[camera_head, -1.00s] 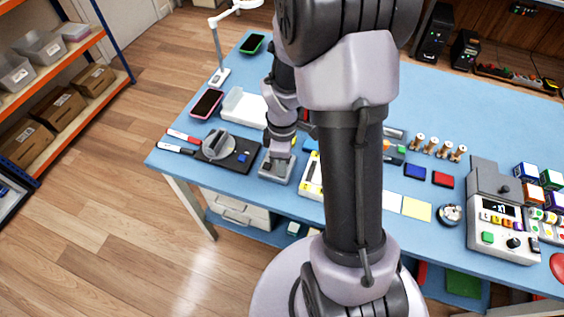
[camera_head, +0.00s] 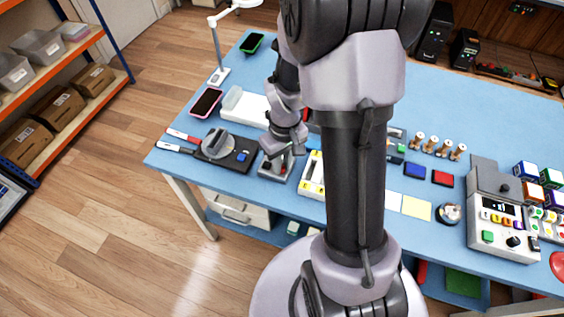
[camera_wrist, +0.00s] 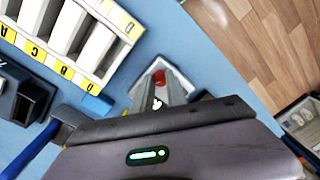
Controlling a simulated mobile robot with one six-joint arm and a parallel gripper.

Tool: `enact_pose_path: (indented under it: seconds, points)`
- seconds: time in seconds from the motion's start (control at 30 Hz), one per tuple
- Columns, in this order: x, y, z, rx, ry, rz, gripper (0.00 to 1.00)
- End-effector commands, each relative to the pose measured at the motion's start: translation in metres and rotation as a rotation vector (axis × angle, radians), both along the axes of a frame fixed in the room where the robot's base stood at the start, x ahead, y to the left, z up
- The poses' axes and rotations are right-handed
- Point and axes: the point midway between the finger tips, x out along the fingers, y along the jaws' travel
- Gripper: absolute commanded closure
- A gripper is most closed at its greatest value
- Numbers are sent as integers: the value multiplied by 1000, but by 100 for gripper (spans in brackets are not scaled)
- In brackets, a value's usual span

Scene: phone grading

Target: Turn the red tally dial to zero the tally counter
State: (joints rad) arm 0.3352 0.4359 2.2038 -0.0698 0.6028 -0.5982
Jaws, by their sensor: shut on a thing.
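The tally counter (camera_head: 274,176) is a small grey box on the blue bench, right of the dark mat. A dark part and the red tally dial (camera_head: 284,168) show on its top. My gripper (camera_head: 283,160) is over the counter, pointing down, with its fingers at the dial. In the wrist view the red dial (camera_wrist: 158,77) shows at the far end of the pale grey fingers, and my gripper is shut on it. The fingers hide much of the counter, and I cannot read its count.
A yellow-labelled white rack (camera_head: 312,177) stands close on the right; it also shows in the wrist view (camera_wrist: 88,45). A pink-edged phone (camera_head: 206,102) lies behind. The bench's front edge is near.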

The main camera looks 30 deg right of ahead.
Motion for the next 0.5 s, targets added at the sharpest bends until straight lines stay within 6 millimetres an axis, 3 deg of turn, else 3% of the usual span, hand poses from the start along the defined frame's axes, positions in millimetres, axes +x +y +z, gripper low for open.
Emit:
enact_pose_path:
  seconds: [0.5]
  points:
    - [0, 0, 0, 0, -1, -137, 100]
